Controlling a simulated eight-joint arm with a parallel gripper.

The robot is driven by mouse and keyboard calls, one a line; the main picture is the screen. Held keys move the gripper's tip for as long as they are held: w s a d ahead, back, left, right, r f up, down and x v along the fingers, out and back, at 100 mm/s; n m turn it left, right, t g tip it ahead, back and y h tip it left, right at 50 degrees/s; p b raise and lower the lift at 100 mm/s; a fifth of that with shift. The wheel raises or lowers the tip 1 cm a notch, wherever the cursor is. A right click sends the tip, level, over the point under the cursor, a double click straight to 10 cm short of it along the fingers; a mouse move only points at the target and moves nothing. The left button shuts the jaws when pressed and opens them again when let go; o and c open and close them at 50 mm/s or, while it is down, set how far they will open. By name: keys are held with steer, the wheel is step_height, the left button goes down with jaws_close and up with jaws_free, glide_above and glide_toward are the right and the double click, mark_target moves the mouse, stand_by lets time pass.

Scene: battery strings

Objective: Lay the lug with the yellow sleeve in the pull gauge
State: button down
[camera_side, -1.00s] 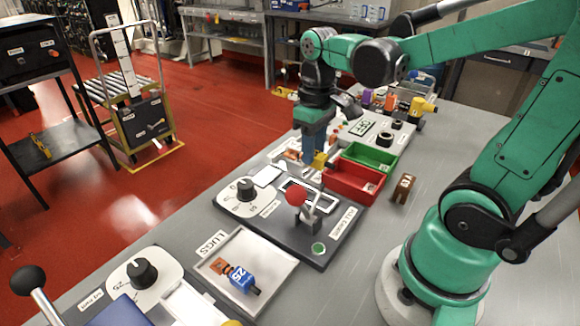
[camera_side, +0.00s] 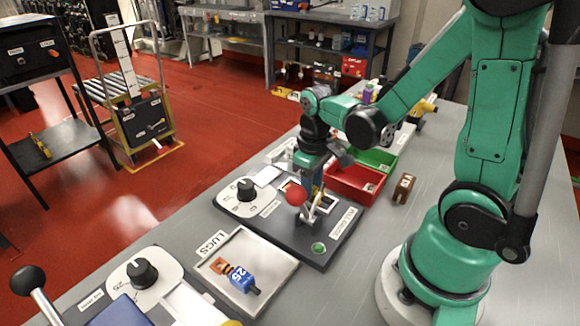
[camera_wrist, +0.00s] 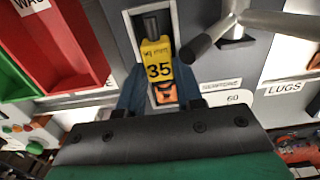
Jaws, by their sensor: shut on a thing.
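In the wrist view my gripper (camera_wrist: 160,100) is shut on the lug with the yellow sleeve (camera_wrist: 157,56), which is marked 35. The lug's dark end points into the white-framed slot of the pull gauge (camera_wrist: 127,12). In the side view my gripper (camera_side: 314,193) is low over the pull gauge (camera_side: 283,233), behind the red ball knob (camera_side: 296,194) of its lever. The yellow sleeve is hidden there by the gripper and knob. I cannot tell whether the lug touches the slot's floor.
A blue-sleeved lug (camera_side: 242,279) marked 25 lies in the white LUGS tray (camera_side: 277,249) in front. Red (camera_side: 352,184) and green (camera_side: 377,159) bins stand behind the gauge. A brown block (camera_side: 403,187) stands to the right. The gauge's lever is close beside my gripper.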

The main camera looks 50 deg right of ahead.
steer(key=shift+f, duration=0.25)
stand_by(0.6)
steer(key=c, duration=0.5)
jaws_free()
steer(key=shift+r, duration=0.1)
steer(key=shift+r, duration=2.75)
steer(key=w+a+r+t, duration=0.1)
steer(key=a+r+t, duration=0.4)
steer(key=a+t, duration=0.1)
steer(key=shift+w+a+t, duration=0.25)
steer(key=shift+t, duration=0.35)
